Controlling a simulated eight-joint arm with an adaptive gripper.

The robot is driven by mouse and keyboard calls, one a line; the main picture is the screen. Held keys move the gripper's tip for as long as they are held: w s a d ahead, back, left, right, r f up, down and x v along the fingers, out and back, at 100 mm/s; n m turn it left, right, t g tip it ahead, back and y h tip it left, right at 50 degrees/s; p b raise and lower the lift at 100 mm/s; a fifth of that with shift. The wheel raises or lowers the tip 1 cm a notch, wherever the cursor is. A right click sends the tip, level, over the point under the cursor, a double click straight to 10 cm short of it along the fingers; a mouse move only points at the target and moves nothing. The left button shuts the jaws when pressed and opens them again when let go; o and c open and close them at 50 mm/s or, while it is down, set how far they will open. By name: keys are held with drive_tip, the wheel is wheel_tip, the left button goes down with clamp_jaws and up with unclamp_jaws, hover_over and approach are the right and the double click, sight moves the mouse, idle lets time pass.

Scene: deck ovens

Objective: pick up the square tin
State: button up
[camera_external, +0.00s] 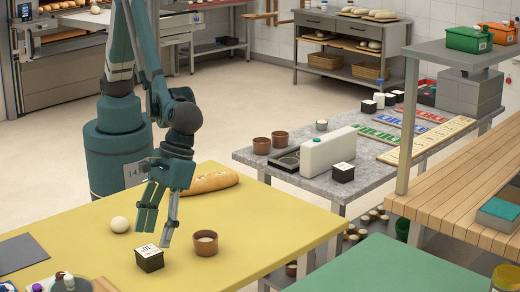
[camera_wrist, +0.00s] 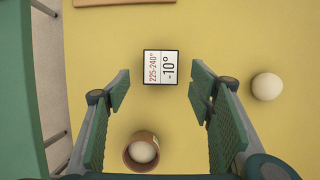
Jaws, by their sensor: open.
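The square tin (camera_external: 149,258) is a small black box with a white printed top, standing on the yellow table (camera_external: 290,213) near its front. In the wrist view the tin (camera_wrist: 160,67) lies ahead of my gripper (camera_wrist: 159,90), roughly centred between the lines of the two fingers and just beyond or level with their tips. In the external view my gripper (camera_external: 157,229) hangs over the table just above and behind the tin, fingers pointing down. The fingers are spread apart with nothing between them. I cannot tell the exact height gap.
A brown pot (camera_external: 205,243) with pale content stands close right of the tin; it shows low between the fingers in the wrist view (camera_wrist: 140,151). A dough ball (camera_external: 119,225) lies left and a bread loaf (camera_external: 209,184) lies behind. A grey counter (camera_external: 262,163) stands at right.

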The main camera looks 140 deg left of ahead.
sight(149, 251)
drive_tip(key=shift+d+f, duration=0.25)
drive_tip(key=shift+f, duration=0.35)
drive_tip(key=shift+d+f, duration=0.1)
drive_tip(key=shift+f, duration=0.05)
drive_tip(key=shift+b+x, duration=0.4)
drive_tip(key=shift+x, duration=2.1)
drive_tip(key=c, duration=1.1)
